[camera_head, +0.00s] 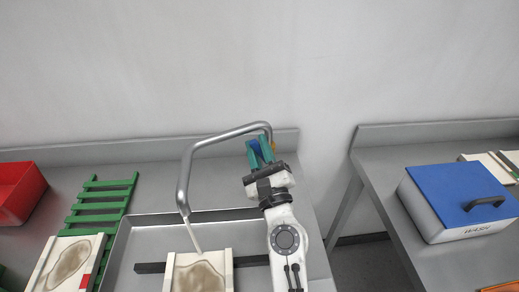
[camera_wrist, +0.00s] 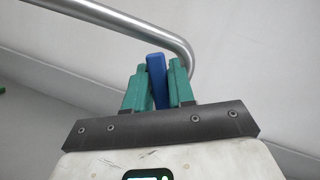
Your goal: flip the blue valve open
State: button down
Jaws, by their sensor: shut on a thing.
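The blue valve (camera_wrist: 157,80) shows as a blue lever between the two green fingers of my gripper (camera_wrist: 159,85) in the wrist view. My gripper is shut on it. In the head view the blue lever (camera_head: 254,146) shows between the green fingers of my gripper (camera_head: 260,152), near the right end of the bent metal spout (camera_head: 225,136). The lever's lower part is hidden between the fingers. A pale stream or rod (camera_head: 193,238) hangs from the spout's left end.
Below the spout is a metal basin (camera_head: 119,243) with a stained white tray (camera_head: 200,274) in it. A green rack (camera_head: 102,200) and a red bin (camera_head: 20,190) stand to the left. A blue-lidded box (camera_head: 462,190) is on the right table, across a gap.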

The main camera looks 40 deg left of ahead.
jog(key=shift+w+d+f, duration=0.1)
dwell(0.5)
jog(key=c, duration=1)
grip_release()
jog(key=shift+c, duration=0.2)
jog(key=shift+s+d+f, duration=0.15)
jog(key=shift+s+d, duration=0.05)
jog(key=shift+d, duration=0.1)
jog(key=s+d+p, duration=0.1)
jog(key=s+d, duration=0.5)
jog(key=d, duration=0.4)
jog(key=shift+d, duration=0.4)
